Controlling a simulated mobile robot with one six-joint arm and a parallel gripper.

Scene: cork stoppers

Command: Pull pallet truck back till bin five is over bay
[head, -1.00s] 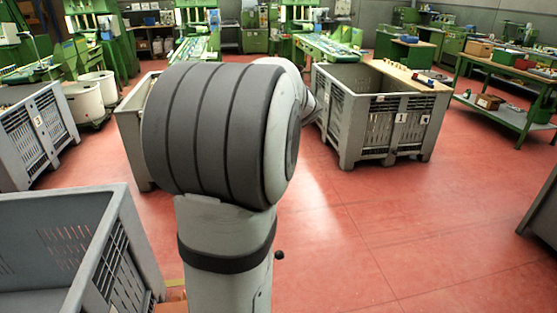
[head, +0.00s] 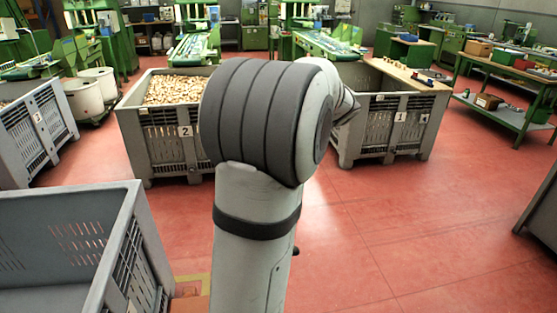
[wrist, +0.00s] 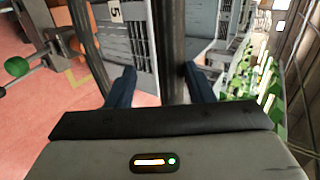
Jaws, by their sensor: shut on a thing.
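Bin five (wrist: 122,45), grey with slotted walls and a 5 label, stands beyond my gripper (wrist: 160,85) in the wrist view. A grey bin (head: 140,245) at the lower left of the head view shows no number; it may be the same one. My gripper's dark blue fingers stand either side of a dark bar (wrist: 167,45), which looks like part of the pallet truck's handle; my gripper is shut on it. Orange parts (wrist: 82,22), likely the truck's, show at the upper left. Yellow floor marking (head: 196,282), perhaps the bay's, is partly hidden by my arm.
Bin 3 (head: 38,120) is at the left. Another grey bin (head: 543,210) is at the right edge. Green workbenches (head: 510,85) stand at the right. Red floor (head: 420,220) is clear at right.

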